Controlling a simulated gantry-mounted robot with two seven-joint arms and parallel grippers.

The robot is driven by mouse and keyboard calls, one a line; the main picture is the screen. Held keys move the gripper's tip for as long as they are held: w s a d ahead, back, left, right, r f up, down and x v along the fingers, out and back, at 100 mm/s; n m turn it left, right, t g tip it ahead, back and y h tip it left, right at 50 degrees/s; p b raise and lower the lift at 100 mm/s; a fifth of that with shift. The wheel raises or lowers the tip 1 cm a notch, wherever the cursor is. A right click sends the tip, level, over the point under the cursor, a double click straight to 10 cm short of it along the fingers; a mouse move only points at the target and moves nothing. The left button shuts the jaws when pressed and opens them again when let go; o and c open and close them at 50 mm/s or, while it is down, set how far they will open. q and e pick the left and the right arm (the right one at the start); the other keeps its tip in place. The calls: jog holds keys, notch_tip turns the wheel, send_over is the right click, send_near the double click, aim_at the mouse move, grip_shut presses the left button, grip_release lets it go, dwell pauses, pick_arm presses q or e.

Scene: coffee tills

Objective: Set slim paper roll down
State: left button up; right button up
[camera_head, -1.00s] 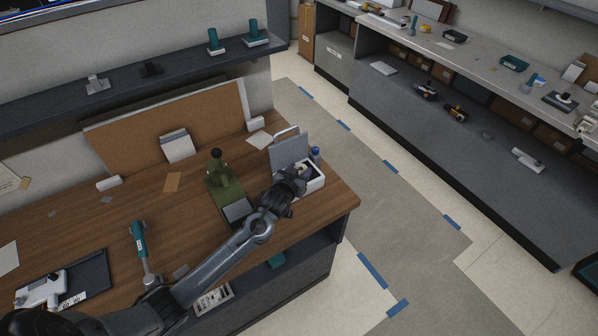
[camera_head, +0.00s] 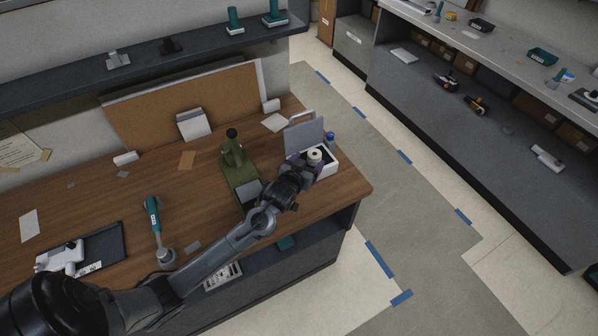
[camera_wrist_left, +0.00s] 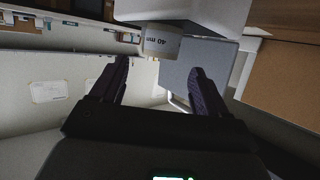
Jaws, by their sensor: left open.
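The slim paper roll (camera_head: 314,156) is a short pale cylinder with a dark centre. It stands upright at the white box (camera_head: 326,164) with its grey lid (camera_head: 305,134) raised, at the right end of the wooden counter. Its base is hidden in the head view. In the left wrist view the roll (camera_wrist_left: 160,40) shows a "40 mm" label upside down, against the white box (camera_wrist_left: 195,13). My left gripper (camera_head: 301,168) is open just in front of the roll; the fingers (camera_wrist_left: 161,82) are apart with nothing between them. My right gripper is not in view.
A green press-like stand (camera_head: 237,172) is left of my forearm. A blue-capped bottle (camera_head: 330,138) stands behind the box. A teal-handled tool (camera_head: 155,218) and dark tray (camera_head: 88,252) lie at left. The counter (camera_head: 110,200) has bare wood between them.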

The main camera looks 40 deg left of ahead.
pick_arm(q)
jog(key=s+d+f+m+g+h, duration=0.1)
jog(key=s+d, duration=0.4)
jog(key=s, duration=0.5)
jog(key=s+d+f+m+g+h, duration=0.2)
jog(key=s+d+g, duration=0.3)
jog(key=s, duration=0.6)
jog(key=s+d+f+m+g+h, duration=0.1)
jog(key=s+d+f+m+g, duration=0.1)
jog(key=s+d, duration=0.5)
jog(key=s+g, duration=0.1)
jog(key=s, duration=0.2)
jog(key=shift+s+f+m+g+h, duration=0.15)
jog(key=shift+s+m+g+h, duration=0.15)
jog(key=shift+s+m+h, duration=0.1)
notch_tip(320, 180, up, 17)
jog(key=p, duration=1.7)
